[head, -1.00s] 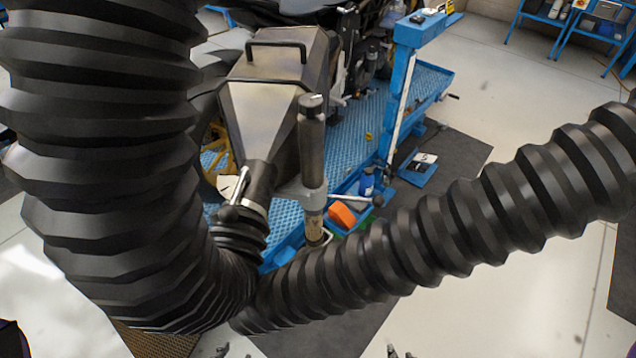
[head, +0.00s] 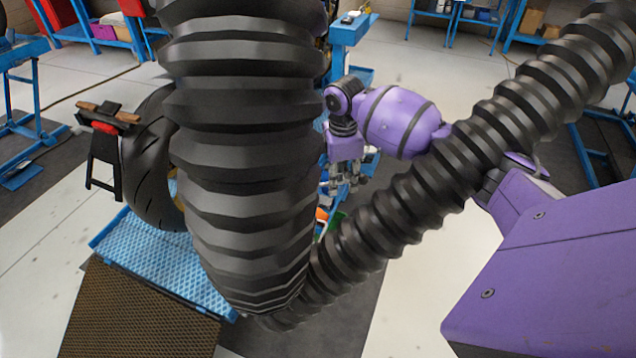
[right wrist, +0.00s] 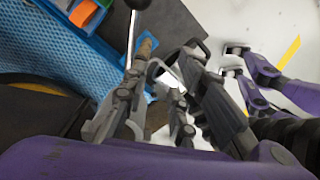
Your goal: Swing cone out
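The cone, a metal hood seen earlier, is hidden in the head view now behind a thick black corrugated hose (head: 245,150). My right gripper (head: 347,182) is just right of that hose, over the blue stand area. In the right wrist view my right gripper (right wrist: 165,105) has its fingers spread. A thin metal lever (right wrist: 131,40) with a dark knob stands just beyond the fingers. A brownish post (right wrist: 146,47) is beside it. I see nothing clearly held; contact with the lever cannot be told. My left gripper does not show in the head view.
A second corrugated hose (head: 450,170) runs to the upper right, in front of my right arm. A motorcycle wheel (head: 152,165) stands at left on the blue platform (head: 150,255). An orange item (right wrist: 84,13) lies in a blue tray. Open floor is at right.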

